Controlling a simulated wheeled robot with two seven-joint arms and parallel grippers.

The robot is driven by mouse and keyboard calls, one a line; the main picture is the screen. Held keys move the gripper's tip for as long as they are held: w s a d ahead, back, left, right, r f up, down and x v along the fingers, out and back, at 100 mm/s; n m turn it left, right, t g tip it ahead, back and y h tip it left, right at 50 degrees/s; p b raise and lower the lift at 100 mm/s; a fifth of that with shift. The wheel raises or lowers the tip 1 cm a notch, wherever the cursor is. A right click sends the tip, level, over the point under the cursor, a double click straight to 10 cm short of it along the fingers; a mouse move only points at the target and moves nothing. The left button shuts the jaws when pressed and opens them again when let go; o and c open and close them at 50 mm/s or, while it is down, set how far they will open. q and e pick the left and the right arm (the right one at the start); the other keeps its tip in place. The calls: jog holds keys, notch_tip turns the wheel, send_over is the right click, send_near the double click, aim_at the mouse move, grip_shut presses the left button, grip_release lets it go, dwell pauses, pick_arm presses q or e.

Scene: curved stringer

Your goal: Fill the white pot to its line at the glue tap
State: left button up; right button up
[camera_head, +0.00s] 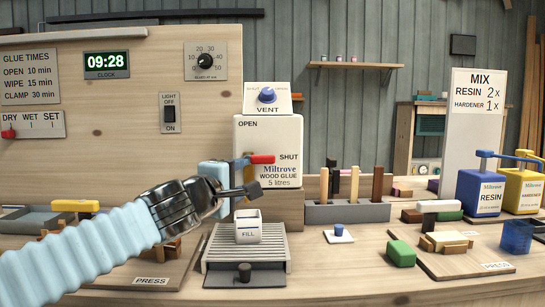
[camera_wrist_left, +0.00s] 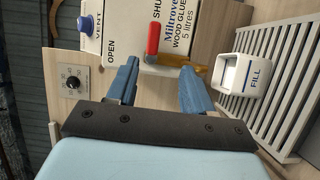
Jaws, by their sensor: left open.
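The white pot (camera_head: 248,234), marked FILL, stands upright on the slatted rack under the glue tap; it also shows in the left wrist view (camera_wrist_left: 241,74). Its glue level cannot be made out. The white glue box (camera_head: 270,140) has OPEN and SHUT marks, and its red tap lever (camera_head: 262,159) points towards SHUT. My left gripper (camera_head: 232,183) is open and empty in front of the tap, above the pot. In the left wrist view the red lever (camera_wrist_left: 153,40) lies ahead of the gap between the fingers (camera_wrist_left: 160,88), apart from them. My right gripper is out of view.
The slatted rack (camera_head: 246,268) stands at the bench front. A vent box with a blue knob (camera_head: 267,95) tops the glue box. To the right are a grey tool block (camera_head: 345,213), a green block (camera_head: 401,253) and a blue resin can (camera_head: 480,192).

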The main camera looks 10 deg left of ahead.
aim_at(265, 160)
pick_arm(q)
jog(key=w, duration=0.4)
jog(key=w+d+p, duration=0.1)
jog(key=w, duration=0.4)
jog(key=w+r, duration=0.1)
jog(key=w, duration=0.4)
jog(key=shift+w+d, duration=0.1)
jog(key=shift+d, duration=0.15)
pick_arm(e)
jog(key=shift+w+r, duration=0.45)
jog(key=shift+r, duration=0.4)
pick_arm(q)
jog(key=shift+c, duration=0.5)
jog(key=shift+f, duration=0.1)
grip_shut()
